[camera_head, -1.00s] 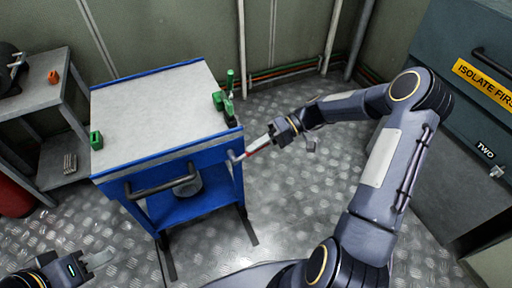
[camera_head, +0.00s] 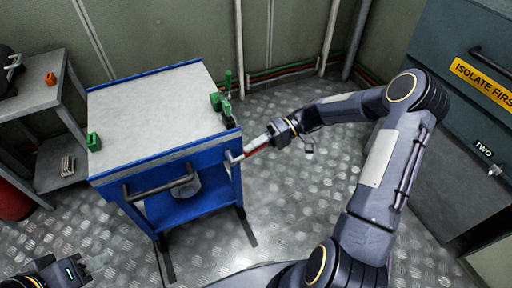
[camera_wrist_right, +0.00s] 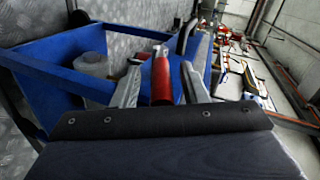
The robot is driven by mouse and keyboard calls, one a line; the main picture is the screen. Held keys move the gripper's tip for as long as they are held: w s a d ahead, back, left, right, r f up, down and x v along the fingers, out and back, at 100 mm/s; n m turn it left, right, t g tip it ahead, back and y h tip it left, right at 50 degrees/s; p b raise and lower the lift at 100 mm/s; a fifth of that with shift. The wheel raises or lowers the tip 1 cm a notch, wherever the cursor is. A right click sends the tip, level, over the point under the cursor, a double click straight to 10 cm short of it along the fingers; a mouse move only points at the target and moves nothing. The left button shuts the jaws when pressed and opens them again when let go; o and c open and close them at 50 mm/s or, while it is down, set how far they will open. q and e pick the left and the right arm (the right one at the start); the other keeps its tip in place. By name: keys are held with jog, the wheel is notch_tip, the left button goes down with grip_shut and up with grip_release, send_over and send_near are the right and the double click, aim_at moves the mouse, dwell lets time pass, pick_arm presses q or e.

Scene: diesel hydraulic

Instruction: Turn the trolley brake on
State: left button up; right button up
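The blue trolley (camera_head: 205,208) with a grey top stands left of centre in the head view. A red lever handle (camera_wrist_right: 162,78), apparently the brake lever, is at its right side, near the front corner. My right gripper (camera_head: 246,154) reaches in from the right at that corner. In the right wrist view its two fingers (camera_wrist_right: 160,84) stand on either side of the red handle, with a gap visible; it looks open around the handle. The lever's pivot is hidden. My left gripper (camera_head: 84,266) is low at the left, away from the trolley; its opening is unclear.
Green pieces (camera_head: 222,100) stand at the top's right edge, and a green block (camera_head: 93,142) at its left. A dark push bar (camera_head: 160,188) crosses the front. A grey shelf (camera_head: 40,105) stands left, a cabinet (camera_head: 460,130) right. The patterned floor between is mostly clear.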

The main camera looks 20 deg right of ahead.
jog(key=p+v, duration=0.1)
jog(key=v, duration=0.6)
jog(key=shift+d+p, duration=0.4)
jog(key=shift+r, duration=0.1)
